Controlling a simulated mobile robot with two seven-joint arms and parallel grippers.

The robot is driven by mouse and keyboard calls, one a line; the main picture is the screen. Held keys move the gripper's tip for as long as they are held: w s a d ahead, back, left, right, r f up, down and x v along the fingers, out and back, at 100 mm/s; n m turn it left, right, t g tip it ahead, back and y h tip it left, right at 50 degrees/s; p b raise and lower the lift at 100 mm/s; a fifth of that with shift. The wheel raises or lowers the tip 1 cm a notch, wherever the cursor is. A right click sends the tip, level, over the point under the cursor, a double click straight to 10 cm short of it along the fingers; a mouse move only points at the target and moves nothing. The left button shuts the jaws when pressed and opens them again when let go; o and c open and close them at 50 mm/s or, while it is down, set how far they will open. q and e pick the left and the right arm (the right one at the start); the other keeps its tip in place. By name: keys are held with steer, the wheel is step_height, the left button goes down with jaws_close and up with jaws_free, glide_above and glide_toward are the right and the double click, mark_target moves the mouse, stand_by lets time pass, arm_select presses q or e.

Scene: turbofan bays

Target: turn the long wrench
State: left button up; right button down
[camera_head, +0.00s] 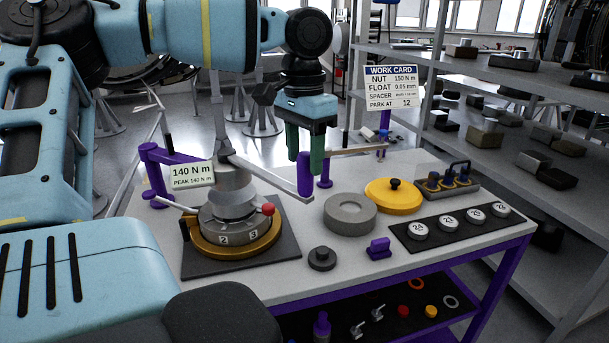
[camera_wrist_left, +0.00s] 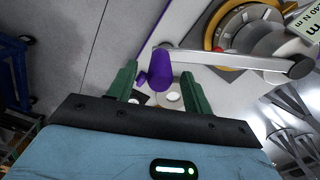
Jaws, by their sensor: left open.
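The long wrench (camera_head: 262,168) is a grey bar running from the column above the round nut fixture (camera_head: 238,222) to an upright purple handle (camera_head: 305,176). My left gripper (camera_head: 305,166) points down at the handle with green fingers. In the left wrist view the purple handle (camera_wrist_left: 159,74) lies between the two open fingers of the left gripper (camera_wrist_left: 159,70), and the wrench's grey bar (camera_wrist_left: 230,60) extends to the right. Visible gaps show beside the handle; contact is not visible. A readout (camera_head: 192,175) shows 140 N m and peak 140 N m. My right gripper is not visible.
The bench also holds a grey ring (camera_head: 350,214), a yellow disc (camera_head: 393,196), a dark knob (camera_head: 322,258) and a purple block (camera_head: 378,248). Numbered discs lie on a black strip (camera_head: 457,240) at right. A work card (camera_head: 391,87) stands behind; shelves flank the right side.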

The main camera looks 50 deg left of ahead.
mark_target(305, 176)
arm_select(q)
steer(key=shift+f, duration=2.35)
jaws_close()
